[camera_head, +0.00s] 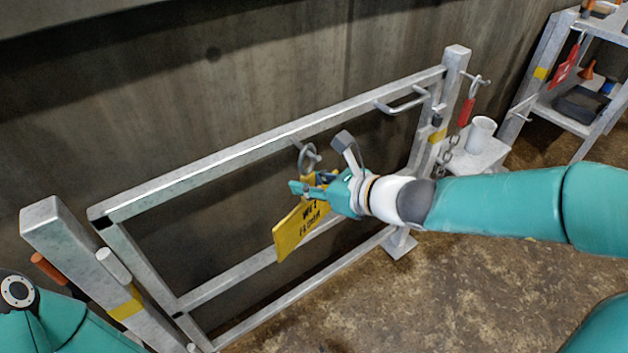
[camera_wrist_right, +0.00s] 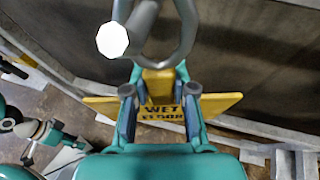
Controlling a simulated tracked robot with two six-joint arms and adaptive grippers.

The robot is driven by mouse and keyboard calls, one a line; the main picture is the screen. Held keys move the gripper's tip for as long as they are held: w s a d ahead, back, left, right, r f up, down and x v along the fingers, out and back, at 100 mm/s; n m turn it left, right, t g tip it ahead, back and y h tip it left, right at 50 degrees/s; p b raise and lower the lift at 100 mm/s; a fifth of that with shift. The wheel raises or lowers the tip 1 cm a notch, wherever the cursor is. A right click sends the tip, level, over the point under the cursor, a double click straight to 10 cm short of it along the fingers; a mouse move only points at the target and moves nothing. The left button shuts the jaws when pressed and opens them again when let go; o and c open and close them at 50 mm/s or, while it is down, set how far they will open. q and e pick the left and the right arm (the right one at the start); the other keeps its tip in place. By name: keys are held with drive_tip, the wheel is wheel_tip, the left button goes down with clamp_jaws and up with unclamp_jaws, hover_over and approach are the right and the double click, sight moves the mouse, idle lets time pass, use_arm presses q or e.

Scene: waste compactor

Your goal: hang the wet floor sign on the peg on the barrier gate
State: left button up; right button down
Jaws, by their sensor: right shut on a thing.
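The yellow wet floor sign (camera_head: 300,230) hangs tilted below my right gripper (camera_head: 312,186), in front of the gate. My right gripper is shut on the sign's yellow top block, which shows between the fingers in the right wrist view (camera_wrist_right: 158,82). A grey ring (camera_head: 311,158) stands above the block, close to the peg (camera_head: 297,143) under the top rail of the barrier gate (camera_head: 230,151). In the right wrist view the peg's pale end (camera_wrist_right: 112,40) overlaps the ring's left side. I cannot tell whether the ring is around the peg. My left gripper is outside the head view.
A grey handle (camera_head: 402,101) sticks out from the top rail at right. A red-tagged chain (camera_head: 466,112) hangs from the right post, near a white cup (camera_head: 481,134). A shelf rack (camera_head: 565,110) stands farther right. The floor in front is clear.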

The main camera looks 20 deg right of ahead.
idle(0.3)
drive_tip(key=c, duration=0.9)
unclamp_jaws()
drive_tip(key=shift+o, duration=0.2)
